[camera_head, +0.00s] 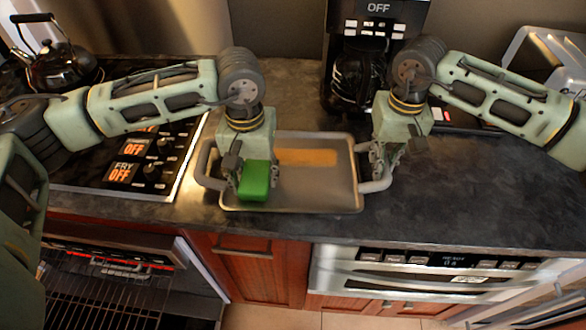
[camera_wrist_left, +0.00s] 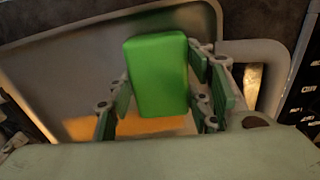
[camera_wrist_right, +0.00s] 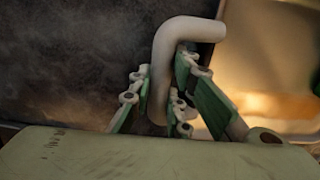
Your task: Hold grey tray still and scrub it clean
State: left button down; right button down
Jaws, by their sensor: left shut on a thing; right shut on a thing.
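The grey tray (camera_head: 315,190) lies on the dark counter with a handle at each end. An orange-brown stain (camera_head: 306,157) marks its floor near the back edge; it also shows in the left wrist view (camera_wrist_left: 150,127). My left gripper (camera_head: 252,180) is shut on a green sponge (camera_wrist_left: 158,75), at the tray's left front part; whether the sponge touches the tray is hard to tell. My right gripper (camera_head: 383,172) is shut on the tray's right handle (camera_wrist_right: 163,70), which passes between its fingers in the right wrist view.
A stove panel (camera_head: 145,158) is left of the tray, with a kettle (camera_head: 58,62) behind it. A coffee maker (camera_head: 372,45) stands at the back. The counter (camera_head: 470,195) right of the tray is clear. An open oven (camera_head: 110,285) is below at left.

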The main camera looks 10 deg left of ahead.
aim_at(303, 171)
pick_arm(q)
jog(key=shift+a+r, duration=0.1)
jog(key=shift+r, duration=0.15)
jog(key=shift+w, duration=1.9)
jog(key=shift+f, duration=0.35)
jog(key=shift+w+d, duration=0.15)
jog(key=shift+d, duration=2.45)
jog(key=shift+w+d, duration=0.2)
jog(key=shift+d, duration=2.45)
jog(key=shift+w+d, duration=0.15)
jog(key=shift+d, duration=2.45)
jog(key=shift+s+a, duration=0.15)
jog(key=shift+a, duration=2.25)
jog(key=shift+d, duration=2.35)
jog(key=shift+a+r, duration=0.1)
jog(key=shift+a, duration=1.4)
jog(key=shift+a+f, duration=0.2)
jog(key=shift+a, duration=1.15)
